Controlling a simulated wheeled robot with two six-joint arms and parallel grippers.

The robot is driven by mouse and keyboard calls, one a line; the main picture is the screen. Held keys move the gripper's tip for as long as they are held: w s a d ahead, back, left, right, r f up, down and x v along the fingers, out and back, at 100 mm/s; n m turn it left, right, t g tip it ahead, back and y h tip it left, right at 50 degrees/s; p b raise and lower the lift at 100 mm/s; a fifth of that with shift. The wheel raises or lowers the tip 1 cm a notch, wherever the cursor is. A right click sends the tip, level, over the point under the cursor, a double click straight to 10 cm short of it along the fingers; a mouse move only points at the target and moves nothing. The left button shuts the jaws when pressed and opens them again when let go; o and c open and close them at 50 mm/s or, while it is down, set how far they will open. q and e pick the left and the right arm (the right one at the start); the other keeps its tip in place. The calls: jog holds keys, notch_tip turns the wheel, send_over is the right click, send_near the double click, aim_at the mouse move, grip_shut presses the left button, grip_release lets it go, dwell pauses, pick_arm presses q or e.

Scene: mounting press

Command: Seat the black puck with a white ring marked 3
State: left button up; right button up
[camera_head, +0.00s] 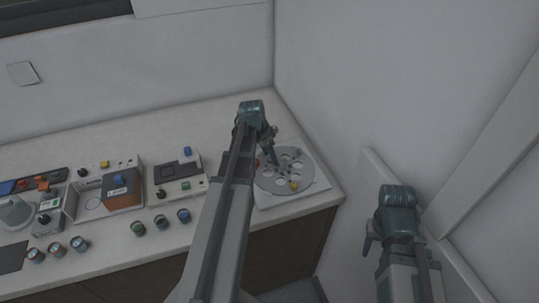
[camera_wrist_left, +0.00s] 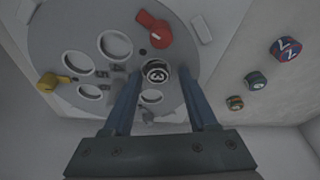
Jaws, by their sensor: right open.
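The black puck (camera_wrist_left: 156,72) with a white ring and a 3 shows face-up in the left wrist view. In the head view my left gripper (camera_head: 274,164) is above the plate (camera_head: 268,184) at the counter's right end, and the puck cannot be made out. My right gripper (camera_head: 369,238) is open and empty, off the counter.
The plate has several open holes, a red lever (camera_wrist_left: 155,30) and a yellow lever (camera_wrist_left: 52,82). Several small round pieces (camera_head: 160,221) stand along the counter front. Control boxes (camera_head: 178,178) stand left of my left arm. A wall rises close behind and right of the plate.

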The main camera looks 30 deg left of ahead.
pick_arm(q)
jog(key=shift+s+d, duration=0.15)
dwell(0.3)
jog(key=shift+r+p, duration=0.6)
jog(key=shift+p, duration=0.05)
jog(key=p+v, duration=1.2)
jog(key=shift+a+r, duration=0.25)
jog(key=shift+r, duration=0.05)
jog(key=shift+s, duration=0.1)
jog(key=shift+f, duration=0.1)
